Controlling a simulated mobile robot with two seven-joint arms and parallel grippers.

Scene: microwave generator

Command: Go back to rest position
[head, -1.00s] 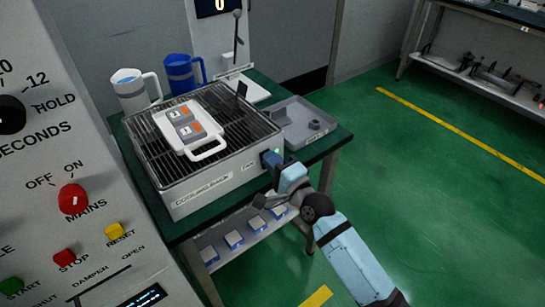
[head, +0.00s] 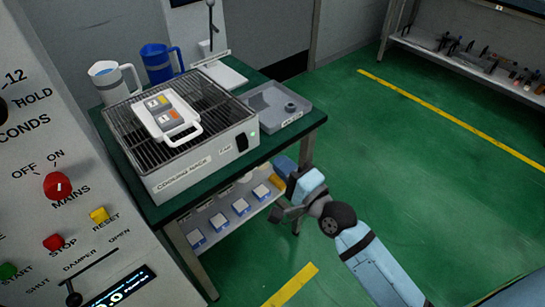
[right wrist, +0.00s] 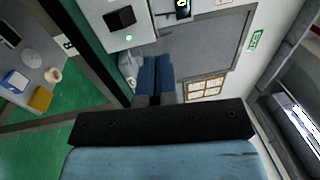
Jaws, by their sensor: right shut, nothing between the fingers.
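My right gripper (head: 285,166) is in front of the green table's right front side, just below the tabletop edge and apart from the cooling rack. Its blue fingers (right wrist: 155,77) are shut together and empty in the right wrist view. My left gripper does not show.
The green table (head: 260,160) carries a white jug (head: 115,85), a blue jug (head: 157,65) and a grey tray (head: 275,108). Its lower shelf holds several blue-white boxes. The control panel (head: 50,130) stands at the left. Green floor at right is clear.

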